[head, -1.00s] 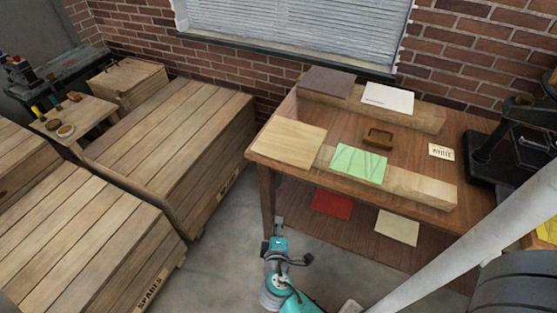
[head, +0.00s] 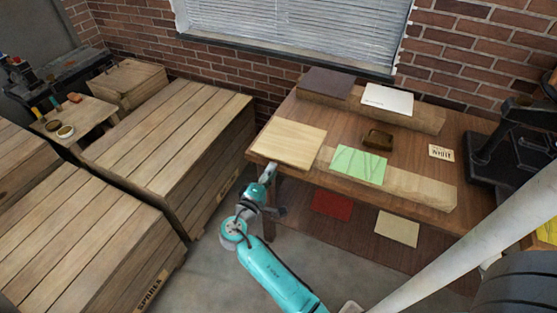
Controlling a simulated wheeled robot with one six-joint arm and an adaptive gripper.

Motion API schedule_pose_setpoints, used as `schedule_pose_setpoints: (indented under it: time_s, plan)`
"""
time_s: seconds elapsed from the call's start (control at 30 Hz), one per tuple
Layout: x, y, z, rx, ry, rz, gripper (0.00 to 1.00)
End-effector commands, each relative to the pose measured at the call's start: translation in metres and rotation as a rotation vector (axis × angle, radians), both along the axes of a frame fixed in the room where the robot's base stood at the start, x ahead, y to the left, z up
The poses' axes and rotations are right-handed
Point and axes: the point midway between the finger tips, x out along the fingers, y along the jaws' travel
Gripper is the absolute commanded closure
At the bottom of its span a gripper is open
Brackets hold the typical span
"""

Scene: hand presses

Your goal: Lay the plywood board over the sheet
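A pale square plywood board (head: 289,143) lies flat at the left front of the wooden table, on the left end of a raised plank. A light green sheet (head: 359,165) with faint lines lies to its right on the same plank. A white sheet (head: 388,99) lies on the rear plank; I cannot tell which sheet is meant. My gripper (head: 269,170) is at the table's front left edge, by the near edge of the plywood board. Its fingers are too small to tell whether they are open, shut or touching the board.
A dark brown board (head: 326,83) lies on the rear plank. A small brown tray (head: 378,138) and a lettered card (head: 441,152) lie on the table. A black press (head: 512,140) stands at right. Red (head: 332,203) and cream (head: 397,228) sheets lie on the lower shelf. Crates (head: 175,150) stand left.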

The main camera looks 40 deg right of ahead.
Motion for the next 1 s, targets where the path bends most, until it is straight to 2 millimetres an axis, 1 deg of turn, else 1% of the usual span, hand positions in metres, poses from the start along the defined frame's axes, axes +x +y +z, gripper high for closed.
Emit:
schedule_pose_setpoints:
  time_s: [0.03, 0.2, 0.4, 0.6, 0.9, 0.93, 1.0]
  plan:
    - [0.002, -0.008, 0.0, 0.0, 0.0, -0.002, 0.73]
    - [0.009, -0.028, 0.0, 0.0, 0.0, -0.002, 0.73]
    - [0.016, -0.046, -0.001, 0.001, 0.0, -0.001, 0.73]
    - [0.019, -0.055, -0.001, 0.001, 0.0, 0.0, 0.73]
    - [0.02, -0.056, 0.0, 0.001, 0.0, 0.001, 0.73]
    - [0.02, -0.056, 0.0, 0.001, 0.0, 0.001, 0.74]
    - [0.02, -0.056, -0.001, 0.001, 0.0, 0.001, 0.83]
